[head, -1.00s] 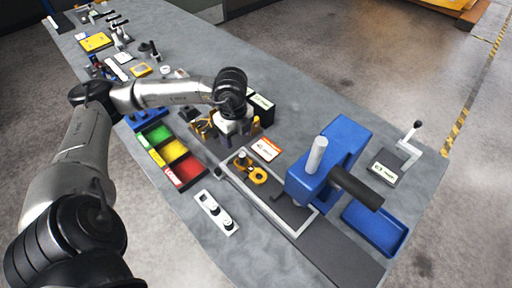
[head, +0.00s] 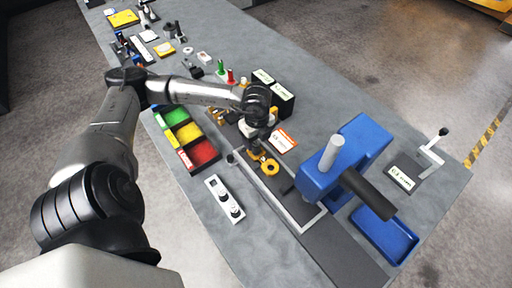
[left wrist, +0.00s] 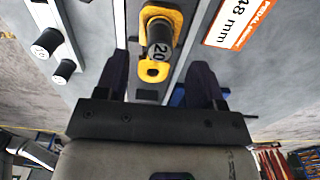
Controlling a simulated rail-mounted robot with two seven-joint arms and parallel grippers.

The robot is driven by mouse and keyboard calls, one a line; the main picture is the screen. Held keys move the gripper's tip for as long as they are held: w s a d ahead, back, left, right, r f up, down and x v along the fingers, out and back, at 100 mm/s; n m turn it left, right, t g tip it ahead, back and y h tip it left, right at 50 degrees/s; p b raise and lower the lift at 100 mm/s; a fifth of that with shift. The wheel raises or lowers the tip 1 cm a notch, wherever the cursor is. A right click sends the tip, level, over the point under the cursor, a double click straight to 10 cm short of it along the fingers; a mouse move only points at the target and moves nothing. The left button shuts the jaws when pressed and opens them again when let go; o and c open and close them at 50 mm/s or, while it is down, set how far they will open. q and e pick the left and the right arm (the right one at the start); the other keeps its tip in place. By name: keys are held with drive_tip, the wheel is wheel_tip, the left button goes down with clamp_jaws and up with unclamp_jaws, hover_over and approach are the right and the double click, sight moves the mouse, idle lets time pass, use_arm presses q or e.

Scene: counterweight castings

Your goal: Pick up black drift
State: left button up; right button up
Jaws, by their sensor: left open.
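A short black cylinder marked 20 (left wrist: 159,42) sits in a yellow casting (left wrist: 152,68), ahead of the gap between the fingers and not gripped. I cannot tell for certain that this cylinder is the black drift. In the head view the gripper hides the cylinder, and part of the yellow casting (head: 270,166) shows beside it.
A blue press (head: 345,160) with a black bar stands right of the gripper. A blue tray (head: 384,236) lies by it. Green, yellow and red bins (head: 203,154) are at left. A white knob panel (head: 225,199) is in front. An orange-edged 48 mm card (head: 285,141) lies behind.

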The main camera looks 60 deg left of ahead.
sight(256, 144)
use_arm(q)
wheel_tip(256, 144, down, 5)
drive_tip(key=shift+s+a+f, duration=0.1)
drive_tip(key=shift+a, duration=0.05)
drive_tip(key=c, duration=1.1)
drive_tip(key=shift+o, duration=0.2)
drive_tip(key=shift+r, duration=0.2)
